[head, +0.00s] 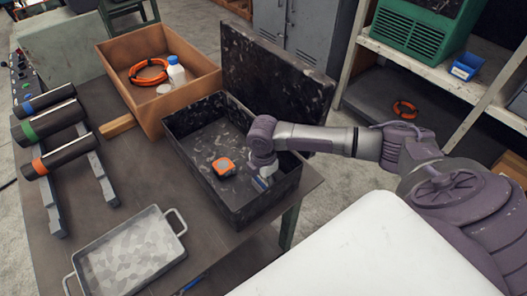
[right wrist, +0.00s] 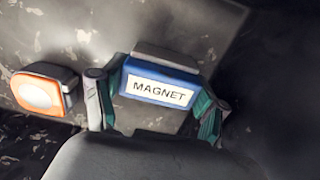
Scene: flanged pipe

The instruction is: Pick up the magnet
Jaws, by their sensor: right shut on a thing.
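The magnet (right wrist: 158,92) is a blue block with a white label reading "MAGNET" and a grey strip along its far edge. It is inside the black open case (head: 196,177), near the case's right side. In the head view only a small blue and white part of the magnet (head: 262,183) shows below my wrist. My right gripper (head: 264,172) reaches down into the case. In the right wrist view its green-padded fingers (right wrist: 160,98) are shut on the two ends of the magnet. My left gripper is not in view.
An orange tape measure (head: 223,167) lies in the case, left of the magnet. The case's lid (head: 272,85) stands open behind. A wooden box (head: 117,85) holds an orange coil and white bottle. A metal tray (head: 130,255) and pipe rollers (head: 50,130) are on the table's left.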

